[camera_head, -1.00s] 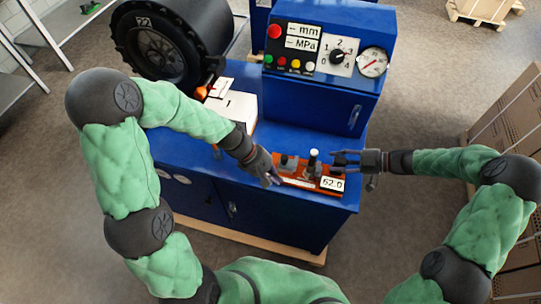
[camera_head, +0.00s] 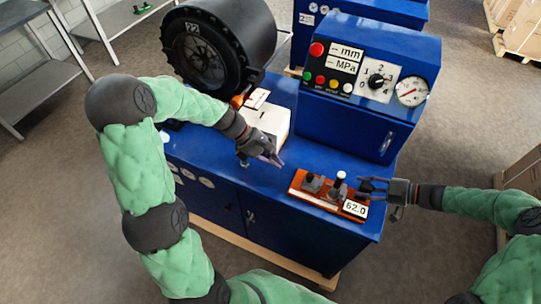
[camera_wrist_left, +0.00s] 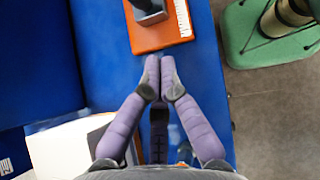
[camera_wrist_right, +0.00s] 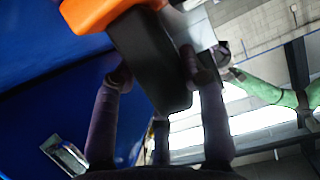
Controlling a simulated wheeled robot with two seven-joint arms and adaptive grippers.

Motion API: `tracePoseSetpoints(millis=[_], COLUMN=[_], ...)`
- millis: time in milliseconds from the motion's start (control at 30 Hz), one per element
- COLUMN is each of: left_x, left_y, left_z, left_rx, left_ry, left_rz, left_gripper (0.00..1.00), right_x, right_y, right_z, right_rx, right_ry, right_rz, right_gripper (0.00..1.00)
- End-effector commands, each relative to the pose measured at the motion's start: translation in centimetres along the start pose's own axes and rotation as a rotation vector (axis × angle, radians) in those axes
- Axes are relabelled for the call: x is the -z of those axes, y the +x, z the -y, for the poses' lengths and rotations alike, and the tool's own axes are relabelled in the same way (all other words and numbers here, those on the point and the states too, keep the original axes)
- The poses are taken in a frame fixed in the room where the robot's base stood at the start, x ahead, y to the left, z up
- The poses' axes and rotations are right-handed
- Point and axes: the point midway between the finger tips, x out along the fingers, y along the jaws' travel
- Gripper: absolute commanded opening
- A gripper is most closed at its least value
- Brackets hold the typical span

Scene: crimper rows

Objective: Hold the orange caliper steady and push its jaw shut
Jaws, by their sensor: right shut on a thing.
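The orange caliper (camera_head: 312,197) lies on the blue bench top near its front edge, with dark blocks, a white-topped post (camera_head: 341,176) and a display (camera_head: 355,209) reading 62.0. My right gripper (camera_head: 360,186) is at its right side. In the right wrist view its fingers (camera_wrist_right: 160,78) are shut on a black part of the caliper (camera_wrist_right: 148,52), below an orange part. My left gripper (camera_head: 279,162) is shut and empty, a little left of the caliper. In the left wrist view its fingertips (camera_wrist_left: 159,62) touch each other, just short of the caliper's orange end (camera_wrist_left: 160,38).
A white box (camera_head: 268,125) stands on the bench behind my left gripper. A blue control cabinet (camera_head: 345,125) with buttons and a gauge (camera_head: 412,91) rises behind the caliper. A large black reel (camera_head: 195,52) stands at the back left.

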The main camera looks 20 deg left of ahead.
Motion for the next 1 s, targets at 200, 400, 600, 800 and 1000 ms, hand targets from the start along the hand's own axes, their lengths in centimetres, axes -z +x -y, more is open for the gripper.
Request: tracePoseSetpoints(millis=[200, 400, 600, 800, 1000], left_x=[0.0, -1.8, -2.7, -2.8, -2.9], left_y=[4.3, 6.3, 7.2, 7.3, 7.4], left_z=[0.1, 0.0, 0.0, 0.0, 0.0], left_rx=[0.005, 0.002, 0.0, -0.001, 0.0], left_ry=[0.0, 0.003, 0.002, 0.001, 0.001], left_rz=[0.001, 0.0, 0.0, -0.001, 0.0], left_gripper=[0.0, 0.0, 0.0, 0.0, 0.0], right_x=[0.0, 0.0, -0.1, -0.1, -0.1], right_y=[0.1, 0.1, 0.1, 0.1, 0.1], right_z=[0.0, 0.0, 0.0, 0.0, 0.0], right_rx=[0.001, 0.001, 0.001, 0.001, 0.001], right_ry=[0.002, 0.002, 0.002, 0.002, 0.002], right_rz=[0.0, 0.0, 0.0, 0.0, 0.0], right_gripper=[0.03, 0.03, 0.03, 0.03, 0.03])
